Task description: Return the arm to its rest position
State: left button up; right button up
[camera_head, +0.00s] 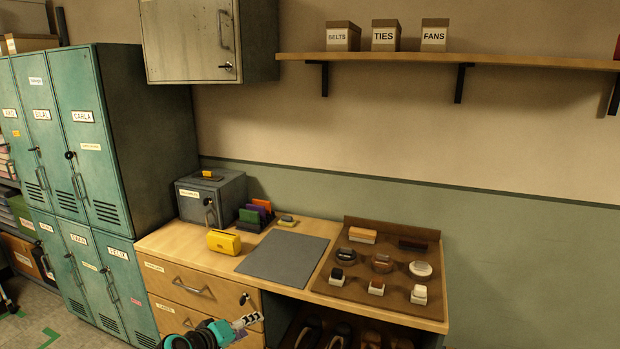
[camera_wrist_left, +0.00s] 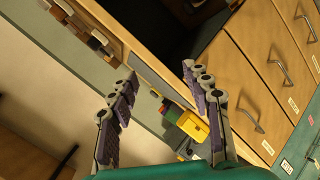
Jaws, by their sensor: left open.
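My left arm (camera_head: 195,337), teal and black, rises from the bottom edge in the head view. Its gripper (camera_head: 245,322) is in front of the wooden drawers, below the counter top. In the left wrist view the gripper (camera_wrist_left: 160,75) has its two purple-grey fingers spread well apart, with nothing between them. The counter lies beyond the fingers in that view, tilted. My right arm and gripper are in neither view.
The counter (camera_head: 172,240) carries a grey box (camera_head: 212,196), a yellow object (camera_head: 223,242), a grey mat (camera_head: 285,258) and a brown tray (camera_head: 330,255) of small items. Drawers (camera_head: 190,288) are close to the gripper. Teal lockers (camera_head: 75,130) stand left. Open floor shows lower left.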

pick_arm(q)
jog(key=s+a+m+g+y, duration=0.1)
jog(key=s+m+g+y, duration=0.2)
jog(key=s, duration=2.3)
jog(key=m+y, duration=0.2)
jog(key=m, duration=0.1)
jog(key=shift+a+f+y, duration=0.15)
jog(key=shift+a+y, duration=0.05)
jog(key=shift+y, duration=0.1)
